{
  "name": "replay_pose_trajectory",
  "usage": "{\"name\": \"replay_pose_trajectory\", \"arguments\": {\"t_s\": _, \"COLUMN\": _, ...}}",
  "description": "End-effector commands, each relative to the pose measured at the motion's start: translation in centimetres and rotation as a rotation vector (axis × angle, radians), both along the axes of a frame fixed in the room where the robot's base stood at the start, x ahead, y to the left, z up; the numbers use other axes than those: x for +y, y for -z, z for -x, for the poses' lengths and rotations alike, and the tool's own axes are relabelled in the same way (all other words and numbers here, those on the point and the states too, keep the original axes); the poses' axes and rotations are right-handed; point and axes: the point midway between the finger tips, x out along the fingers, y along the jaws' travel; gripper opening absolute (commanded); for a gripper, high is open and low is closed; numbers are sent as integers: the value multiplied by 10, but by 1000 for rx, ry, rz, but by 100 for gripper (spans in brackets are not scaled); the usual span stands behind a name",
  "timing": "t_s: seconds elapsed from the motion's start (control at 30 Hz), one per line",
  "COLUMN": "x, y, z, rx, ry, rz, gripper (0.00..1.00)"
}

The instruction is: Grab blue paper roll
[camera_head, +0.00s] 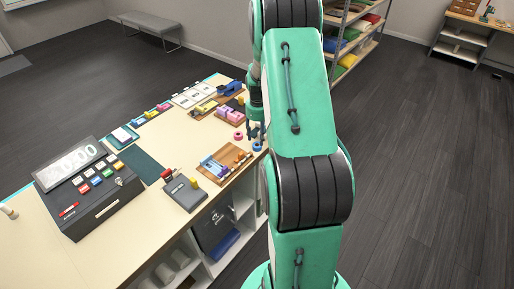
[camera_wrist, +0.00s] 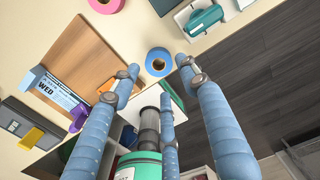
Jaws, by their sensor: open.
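In the head view the blue roll (camera_head: 257,146) is at the counter's right edge, just beside the arm. My gripper (camera_wrist: 159,75) is open and empty, its blue-grey fingers spread around the roll's near side, with one fingertip left, one right and one below it in the wrist view. In the head view the gripper (camera_head: 256,131) is partly hidden behind my arm. Whether any finger touches the roll cannot be told.
A pink roll (camera_wrist: 106,4) lies nearby on the counter. A wooden board (camera_wrist: 80,57) is to the left, and a teal-and-white item (camera_wrist: 204,18) is at upper right. A cash register (camera_head: 88,185) stands farther left. Dark floor lies beyond the counter edge.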

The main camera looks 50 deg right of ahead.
Motion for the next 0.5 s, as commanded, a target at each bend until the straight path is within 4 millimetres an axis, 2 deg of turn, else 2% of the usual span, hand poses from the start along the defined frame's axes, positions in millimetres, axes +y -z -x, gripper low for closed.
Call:
{"name": "replay_pose_trajectory", "arguments": {"t_s": 0.17, "x": 0, "y": 5, "z": 0, "rx": 1, "ry": 0, "rz": -1, "gripper": 45}}
{"name": "replay_pose_trajectory", "arguments": {"t_s": 0.5, "x": 1, "y": 41, "z": -1, "rx": 2, "ry": 0, "rz": -2, "gripper": 45}}
